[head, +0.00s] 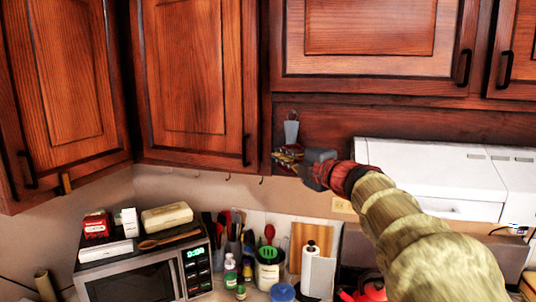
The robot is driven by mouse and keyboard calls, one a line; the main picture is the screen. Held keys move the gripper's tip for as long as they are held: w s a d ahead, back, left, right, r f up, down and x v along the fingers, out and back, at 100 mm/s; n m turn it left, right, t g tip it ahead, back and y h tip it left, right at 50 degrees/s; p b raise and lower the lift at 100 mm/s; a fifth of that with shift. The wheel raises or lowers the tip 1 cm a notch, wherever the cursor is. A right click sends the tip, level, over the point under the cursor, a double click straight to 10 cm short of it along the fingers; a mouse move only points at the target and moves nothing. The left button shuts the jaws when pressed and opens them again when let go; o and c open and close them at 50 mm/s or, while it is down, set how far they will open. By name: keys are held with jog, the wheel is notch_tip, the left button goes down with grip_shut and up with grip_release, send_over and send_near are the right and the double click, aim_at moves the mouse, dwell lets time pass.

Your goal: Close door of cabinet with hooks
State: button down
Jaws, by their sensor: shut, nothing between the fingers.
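The cabinet with hooks is the wooden upper cabinet left of centre. Its door (195,80) has a dark handle (246,150) at its lower right and looks about flush with the cabinet front; I cannot tell whether a small gap remains. Small hooks (227,177) hang below its bottom edge. My gripper (284,157) is just right of the door's lower right corner, in front of the dark wood panel. It is shut and empty. Its fingertips are small and partly unclear, and I cannot tell whether they touch the cabinet.
Another wooden door (60,85) stands at an angle on the left. Upper cabinets (370,35) and a white range hood (430,175) are at the right. Below are a microwave (140,275) with boxes on top, utensils, bottles and a paper towel roll (318,272) on the counter.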

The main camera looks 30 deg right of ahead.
jog(key=s+a+r+t+y+p, duration=0.1)
jog(key=s+a+r+y+p, duration=0.15)
jog(key=a+r+p, duration=1)
jog(key=m+g+h+b, duration=0.1)
jog(key=m+h+b, duration=0.1)
jog(key=h+b, duration=0.3)
send_near(245, 124)
jog(key=w+a, duration=0.2)
jog(key=a, duration=0.1)
jog(key=shift+w+d+r+h+p, duration=0.1)
jog(key=shift+w+d+h+p, duration=0.1)
jog(key=shift+w+d, duration=0.35)
jog(key=shift+w+d+r+h+p, duration=0.15)
jog(key=shift+w+d, duration=0.2)
jog(key=shift+d, duration=0.3)
jog(key=shift+w+d+f, duration=0.1)
jog(key=shift+w+d, duration=0.3)
jog(key=shift+d, duration=0.15)
